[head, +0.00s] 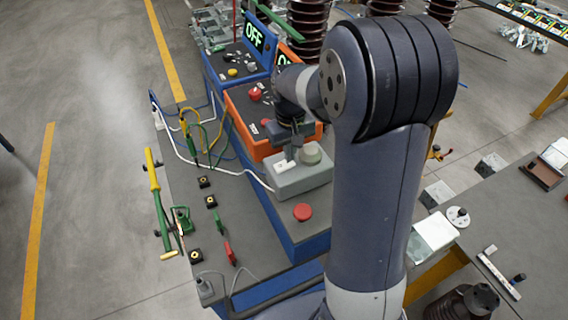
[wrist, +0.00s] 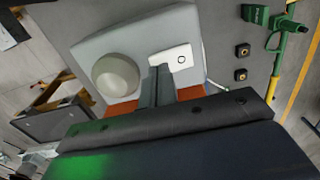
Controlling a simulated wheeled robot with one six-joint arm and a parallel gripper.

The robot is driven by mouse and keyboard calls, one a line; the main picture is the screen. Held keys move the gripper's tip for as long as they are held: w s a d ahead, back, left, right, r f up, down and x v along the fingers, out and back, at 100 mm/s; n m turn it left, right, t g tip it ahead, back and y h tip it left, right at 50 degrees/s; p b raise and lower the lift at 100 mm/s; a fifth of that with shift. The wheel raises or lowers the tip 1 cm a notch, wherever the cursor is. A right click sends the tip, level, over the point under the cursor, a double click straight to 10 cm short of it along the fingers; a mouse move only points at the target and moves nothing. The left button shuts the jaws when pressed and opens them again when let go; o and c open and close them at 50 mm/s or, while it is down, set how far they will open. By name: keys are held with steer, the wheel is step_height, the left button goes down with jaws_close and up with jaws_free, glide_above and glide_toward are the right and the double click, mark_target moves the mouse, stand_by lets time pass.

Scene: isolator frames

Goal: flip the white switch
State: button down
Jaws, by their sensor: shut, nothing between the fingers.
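The white switch (wrist: 174,57) is a small rocker with a circle mark, set on a light grey box (wrist: 90,45) beside a round beige knob (wrist: 116,76). In the head view the grey box (head: 305,178) sits on the blue-edged bench, with the switch (head: 284,166) at its left and the knob (head: 310,153) to the right. My gripper (wrist: 158,72) is shut and empty. In the wrist view its fingertips are at the switch's near left edge; I cannot tell whether they touch it. In the head view my arm hides part of the box's surroundings.
A red button (head: 302,212) is in front of the grey box. A second table (head: 510,220) is right.

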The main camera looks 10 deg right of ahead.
steer(key=shift+s+f+b, duration=0.15)
steer(key=shift+f+b, duration=0.65)
steer(key=shift+f, duration=0.2)
steer(key=shift+s+d+r, duration=0.1)
steer(key=shift+s+r, duration=0.05)
steer(key=shift+s, duration=0.05)
steer(key=shift+r+p, duration=0.25)
steer(key=shift+p, duration=0.05)
steer(key=shift+w+r+p, duration=0.2)
steer(key=shift+r+p, duration=0.3)
steer(key=shift+r, duration=0.05)
steer(key=shift+w+r+p, duration=0.2)
steer(key=shift+r+p, duration=0.3)
step_height(320, 180, up, 2)
steer(key=shift+r+p, duration=0.1)
steer(key=shift+p, duration=0.7)
steer(key=shift+r, duration=1.15)
